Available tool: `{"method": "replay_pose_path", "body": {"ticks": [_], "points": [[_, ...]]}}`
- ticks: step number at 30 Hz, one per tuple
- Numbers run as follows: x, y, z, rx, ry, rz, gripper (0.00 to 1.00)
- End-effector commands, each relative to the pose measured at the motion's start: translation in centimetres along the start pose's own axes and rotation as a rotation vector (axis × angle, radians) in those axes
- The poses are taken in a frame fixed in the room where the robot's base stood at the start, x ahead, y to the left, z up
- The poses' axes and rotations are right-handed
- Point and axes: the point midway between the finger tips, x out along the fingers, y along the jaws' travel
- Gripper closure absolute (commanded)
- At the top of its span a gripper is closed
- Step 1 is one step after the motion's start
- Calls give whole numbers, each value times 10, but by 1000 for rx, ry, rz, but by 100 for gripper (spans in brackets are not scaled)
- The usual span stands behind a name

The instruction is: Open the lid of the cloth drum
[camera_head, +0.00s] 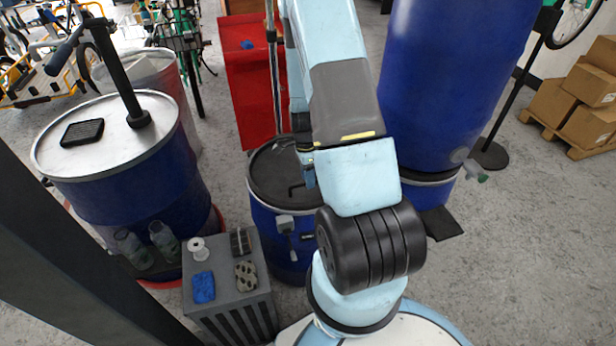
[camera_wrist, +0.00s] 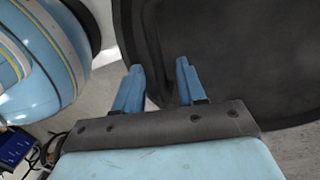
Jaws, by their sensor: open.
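The cloth drum (camera_head: 275,231) is a small blue drum in the middle of the head view. Its black lid (camera_head: 268,176) lies flat on top and looks closed, with a dark bent handle-like piece near its right side. My arm hides the lid's right part. In the wrist view the dark lid (camera_wrist: 235,60) fills the upper right. My gripper (camera_wrist: 160,63) is open there, its two blue fingers apart over the lid's near edge. A dark ridge of the lid shows between them. I cannot tell whether the fingers touch it. In the head view my gripper is mostly hidden behind my arm.
A large blue drum with a pale top (camera_head: 109,125) stands left. A tall blue barrel (camera_head: 450,75) stands close on the right. A grey crate (camera_head: 232,285) with small items sits in front left. A red cabinet (camera_head: 249,95) is behind. Floor is clear at front right.

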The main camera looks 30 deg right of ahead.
Motion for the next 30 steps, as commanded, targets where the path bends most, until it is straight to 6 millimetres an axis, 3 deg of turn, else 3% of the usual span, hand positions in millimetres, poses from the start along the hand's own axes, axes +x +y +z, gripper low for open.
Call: {"method": "replay_pose_path", "body": {"ticks": [7, 19, 30], "points": [[0, 0, 0, 0, 0, 0, 61], [0, 0, 0, 0, 0, 0, 99], [0, -1, 0, 0, 0, -1, 100]]}}
